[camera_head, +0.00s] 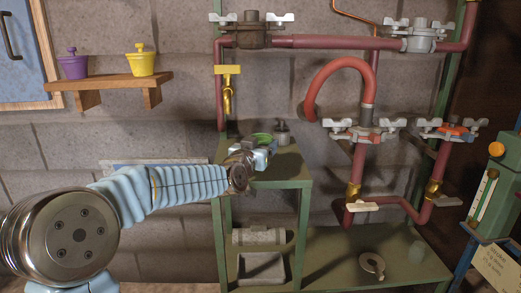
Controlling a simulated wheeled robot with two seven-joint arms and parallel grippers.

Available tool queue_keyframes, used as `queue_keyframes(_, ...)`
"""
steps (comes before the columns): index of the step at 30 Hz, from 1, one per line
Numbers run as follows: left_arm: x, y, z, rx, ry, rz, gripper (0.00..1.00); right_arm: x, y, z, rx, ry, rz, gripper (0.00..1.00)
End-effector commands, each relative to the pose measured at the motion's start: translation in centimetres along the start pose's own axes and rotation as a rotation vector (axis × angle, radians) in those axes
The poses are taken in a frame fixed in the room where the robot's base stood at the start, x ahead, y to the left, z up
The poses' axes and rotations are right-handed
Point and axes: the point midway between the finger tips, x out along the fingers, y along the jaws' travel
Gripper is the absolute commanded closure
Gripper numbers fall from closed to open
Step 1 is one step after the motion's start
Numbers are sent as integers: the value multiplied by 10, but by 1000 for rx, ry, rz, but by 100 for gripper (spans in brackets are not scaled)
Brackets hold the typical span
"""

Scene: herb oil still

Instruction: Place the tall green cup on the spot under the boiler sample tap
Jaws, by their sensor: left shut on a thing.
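A green cup (262,138) shows at my left gripper (265,150), above the upper green shelf of the stand. The gripper is shut on it and hides most of its body, so its height cannot be told. A brass tap (228,97) with a yellow handle hangs from the red pipe at the left, above and left of the cup. Lower brass valves sit on the red pipes at the right (353,192) and further right (433,188). No label shows which one is the boiler sample tap. My right gripper is not in view.
A small grey metal vessel (282,134) stands just right of the cup. Purple (73,66) and yellow (141,63) pots stand on a wooden wall shelf.

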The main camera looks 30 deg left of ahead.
Motion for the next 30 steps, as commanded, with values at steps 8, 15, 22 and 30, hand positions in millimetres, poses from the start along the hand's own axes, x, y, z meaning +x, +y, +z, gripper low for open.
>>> queue_keyframes(8, 0, 0, 3, 1, 1, 1, 62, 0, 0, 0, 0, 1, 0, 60)
queue_keyframes(15, 0, 0, 5, 0, 0, 0, 17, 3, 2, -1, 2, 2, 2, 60)
queue_keyframes(22, 0, 0, 5, 0, 0, 0, 6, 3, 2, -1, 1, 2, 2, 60)
queue_keyframes(30, -12, 0, 3, 1, 2, 0, 6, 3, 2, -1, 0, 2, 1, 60)
